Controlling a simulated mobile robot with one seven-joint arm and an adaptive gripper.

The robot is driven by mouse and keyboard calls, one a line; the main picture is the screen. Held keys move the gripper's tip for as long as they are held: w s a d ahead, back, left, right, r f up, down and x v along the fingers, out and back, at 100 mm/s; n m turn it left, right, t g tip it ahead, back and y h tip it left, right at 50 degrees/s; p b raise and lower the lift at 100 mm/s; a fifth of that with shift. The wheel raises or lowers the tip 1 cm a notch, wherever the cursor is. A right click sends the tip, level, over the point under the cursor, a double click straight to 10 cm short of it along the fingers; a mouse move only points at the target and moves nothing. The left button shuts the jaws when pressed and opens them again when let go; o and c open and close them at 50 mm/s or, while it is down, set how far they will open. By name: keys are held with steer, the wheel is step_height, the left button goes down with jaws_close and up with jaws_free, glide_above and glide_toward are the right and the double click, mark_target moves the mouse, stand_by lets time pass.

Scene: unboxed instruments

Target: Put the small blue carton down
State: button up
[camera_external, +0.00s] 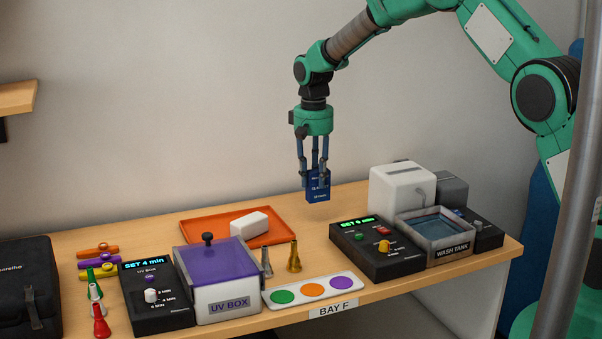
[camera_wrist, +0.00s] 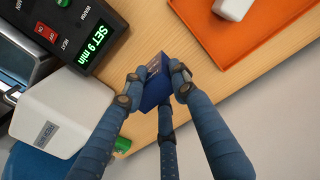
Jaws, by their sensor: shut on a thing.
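The small blue carton (camera_external: 318,187) is held in the air above the back part of the table, between the orange tray and the white box-shaped unit. My gripper (camera_external: 314,178) points down and its fingers are shut on the carton. In the wrist view the carton (camera_wrist: 155,88) sits between the blue-grey fingers of my gripper (camera_wrist: 156,84), with wood table showing around it. The carton's underside and its exact height above the table cannot be told.
The orange tray (camera_external: 190,233) holds a white block (camera_external: 249,224). Two mouthpiece-like pieces (camera_external: 294,257) stand near the purple-lidded UV box (camera_external: 215,290). A black control unit (camera_external: 375,262), wash tank (camera_external: 435,246) and white unit (camera_external: 402,190) stand at right. Bare wood (camera_external: 318,232) lies below the carton.

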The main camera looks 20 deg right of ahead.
mark_target(313, 200)
steer(key=shift+f, duration=1.8)
steer(key=shift+f+b, duration=0.3)
steer(key=shift+f, duration=1.55)
steer(key=shift+f, duration=0.15)
steer(key=o, duration=1.1)
step_height(313, 200, up, 12)
steer(key=shift+r+p, duration=0.15)
steer(key=shift+p, duration=0.4)
